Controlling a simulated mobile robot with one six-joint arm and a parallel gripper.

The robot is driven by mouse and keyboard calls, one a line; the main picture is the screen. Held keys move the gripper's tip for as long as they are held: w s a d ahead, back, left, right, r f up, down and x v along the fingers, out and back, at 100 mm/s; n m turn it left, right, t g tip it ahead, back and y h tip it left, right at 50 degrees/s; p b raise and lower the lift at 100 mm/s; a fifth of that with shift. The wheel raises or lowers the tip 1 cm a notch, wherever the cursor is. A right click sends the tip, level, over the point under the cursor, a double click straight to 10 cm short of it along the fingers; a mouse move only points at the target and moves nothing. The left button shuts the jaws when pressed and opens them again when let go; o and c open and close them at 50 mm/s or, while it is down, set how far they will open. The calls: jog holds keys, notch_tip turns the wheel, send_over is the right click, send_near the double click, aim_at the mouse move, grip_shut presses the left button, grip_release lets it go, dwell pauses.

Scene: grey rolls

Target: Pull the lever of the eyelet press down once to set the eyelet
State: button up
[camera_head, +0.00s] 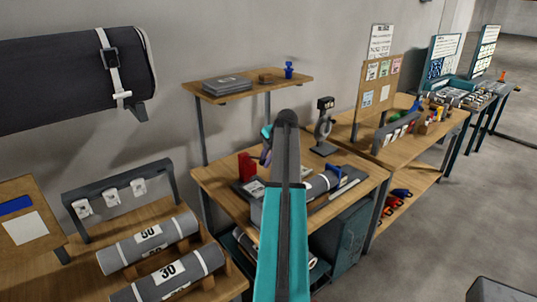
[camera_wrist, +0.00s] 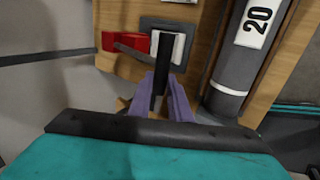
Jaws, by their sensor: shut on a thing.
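My gripper (camera_wrist: 162,82) has purple fingers that are shut on a dark upright bar (camera_wrist: 160,78), which looks like the press lever, in the wrist view. A red block (camera_wrist: 120,42) and a pale grey block (camera_wrist: 165,48) stand beside it, with a dark arm running between. In the head view my gripper (camera_head: 265,152) is at the middle bench, partly behind my own teal and black arm. The red block (camera_head: 247,167) shows just left of it. The rest of the press is hidden by my arm, and how far down the lever stands I cannot tell.
A grey roll marked 20 (camera_wrist: 240,45) lies right of the fingers. The middle bench (camera_head: 218,190) also carries a black stand device (camera_head: 324,125) at the back. A wall shelf (camera_head: 250,88) hangs above. Rolls marked 50 (camera_head: 147,240) and 30 (camera_head: 168,272) lie at left.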

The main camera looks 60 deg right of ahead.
jog(key=shift+s+f, duration=0.15)
jog(key=shift+f, duration=0.25)
jog(key=shift+s+a+f+b, duration=0.1)
jog(key=shift+s+f+b, duration=0.1)
jog(key=shift+f+b, duration=0.55)
jog(key=shift+f, duration=0.1)
dwell(0.4)
jog(key=shift+s+f+b, duration=0.15)
jog(key=shift+f+b, duration=0.4)
jog(key=shift+f, duration=0.3)
jog(key=shift+a+f+b, duration=0.1)
jog(key=shift+f+b, duration=0.5)
jog(key=shift+f, duration=0.25)
dwell(0.3)
